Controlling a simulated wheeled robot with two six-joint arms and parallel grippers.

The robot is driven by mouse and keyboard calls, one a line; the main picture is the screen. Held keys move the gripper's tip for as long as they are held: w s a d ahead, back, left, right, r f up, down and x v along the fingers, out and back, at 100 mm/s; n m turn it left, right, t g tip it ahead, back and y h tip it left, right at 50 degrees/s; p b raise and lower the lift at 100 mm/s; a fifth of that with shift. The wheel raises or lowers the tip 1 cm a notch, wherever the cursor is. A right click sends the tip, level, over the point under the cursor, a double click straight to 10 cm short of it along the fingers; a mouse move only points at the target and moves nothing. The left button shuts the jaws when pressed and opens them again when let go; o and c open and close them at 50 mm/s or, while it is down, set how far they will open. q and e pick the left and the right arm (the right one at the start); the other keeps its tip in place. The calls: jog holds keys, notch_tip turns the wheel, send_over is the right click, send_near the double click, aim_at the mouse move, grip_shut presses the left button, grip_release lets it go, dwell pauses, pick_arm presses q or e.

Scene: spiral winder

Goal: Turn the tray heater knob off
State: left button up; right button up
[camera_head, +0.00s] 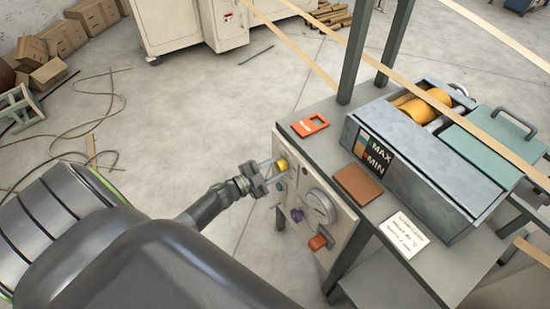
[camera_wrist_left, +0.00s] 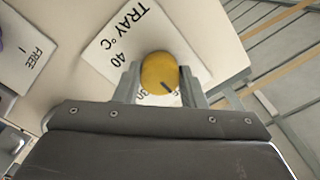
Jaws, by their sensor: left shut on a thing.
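The tray heater knob is a round yellow knob (camera_wrist_left: 160,70) on a white plate marked "TRAY °C" (camera_wrist_left: 105,50). The lettering appears rotated in the left wrist view. The knob's dark pointer line points down and slightly right in that view, near a partly hidden "30". "40" shows to the left. My left gripper (camera_wrist_left: 160,82) has one finger on each side of the knob and is shut on it. In the head view the left gripper (camera_head: 271,172) reaches the knob (camera_head: 282,164) at the panel's upper left. My right gripper is not in view.
The beige panel (camera_head: 325,252) also carries a round gauge (camera_head: 319,207), a purple knob (camera_head: 296,215) and an orange-red switch (camera_head: 317,242). Above it, a grey table (camera_head: 328,145) holds a metal bath with a MAX/MIN label (camera_head: 373,155). Cables (camera_head: 85,120) lie on the floor left.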

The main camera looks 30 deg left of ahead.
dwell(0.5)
pick_arm(q)
jog(key=o, duration=1)
jog(key=b+v, duration=0.1)
jog(key=v, duration=1.6)
jog(key=shift+s, duration=0.25)
jog(key=shift+a+f, duration=0.1)
jog(key=shift+a, duration=0.05)
